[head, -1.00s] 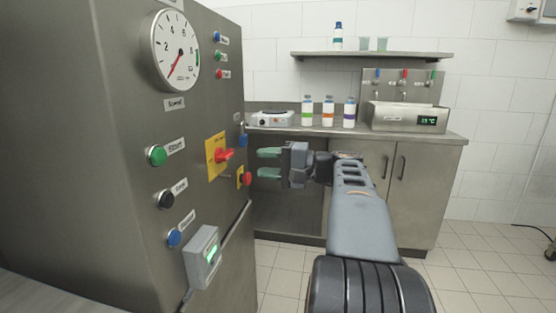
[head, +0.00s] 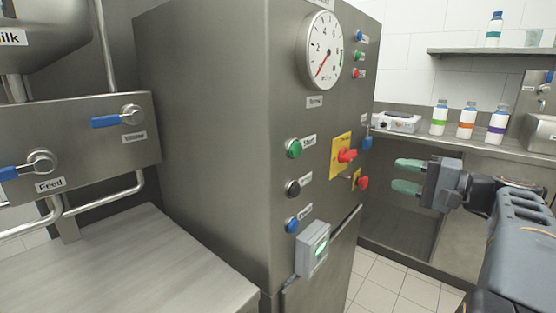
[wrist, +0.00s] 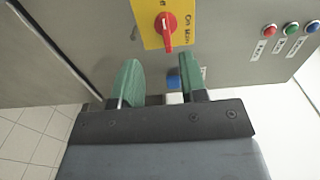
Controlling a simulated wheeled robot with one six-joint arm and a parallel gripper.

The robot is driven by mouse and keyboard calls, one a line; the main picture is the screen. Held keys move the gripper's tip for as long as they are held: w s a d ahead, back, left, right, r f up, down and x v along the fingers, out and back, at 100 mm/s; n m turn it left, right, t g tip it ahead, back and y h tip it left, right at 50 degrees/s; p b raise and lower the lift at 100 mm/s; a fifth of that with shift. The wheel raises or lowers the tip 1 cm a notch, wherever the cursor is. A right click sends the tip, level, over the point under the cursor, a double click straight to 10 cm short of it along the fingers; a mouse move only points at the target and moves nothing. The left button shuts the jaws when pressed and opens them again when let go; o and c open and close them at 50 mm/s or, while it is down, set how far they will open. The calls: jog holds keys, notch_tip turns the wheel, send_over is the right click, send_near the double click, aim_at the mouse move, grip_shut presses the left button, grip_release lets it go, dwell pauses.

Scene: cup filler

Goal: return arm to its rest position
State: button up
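My gripper (head: 408,177) shows at the right of the head view, with its two green fingers spread apart and nothing between them. It is in front of the grey control cabinet (head: 215,150), to the right of its red knob on a yellow plate. In the wrist view my gripper (wrist: 155,85) is also open and empty. The red knob (wrist: 167,32) on its yellow plate lies beyond the fingertips, apart from them; it also shows in the head view (head: 347,155). A blue part (wrist: 174,82) shows between the fingers, behind them.
A red button (head: 362,183) sticks out near my fingers. Pipes and blue-handled valves (head: 118,117) stand at the left. A counter holds several bottles (head: 467,122). Tiled floor (head: 400,287) shows below.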

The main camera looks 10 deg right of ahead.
jog(key=s+a+r+n+g+h+p, duration=0.15)
jog(key=a+g+h+p, duration=0.4)
jog(key=a+p, duration=0.9)
jog(key=s+a+r+n+g+h+p, duration=0.2)
jog(key=s+n+g+h+p, duration=0.2)
jog(key=p, duration=1.2)
jog(key=s+n+h, duration=0.2)
jog(key=s+n, duration=0.2)
jog(key=s, duration=0.1)
jog(key=shift+s+a+h, duration=0.3)
jog(key=shift+a+h, duration=0.05)
jog(key=shift+a, duration=0.05)
jog(key=shift+r, duration=0.1)
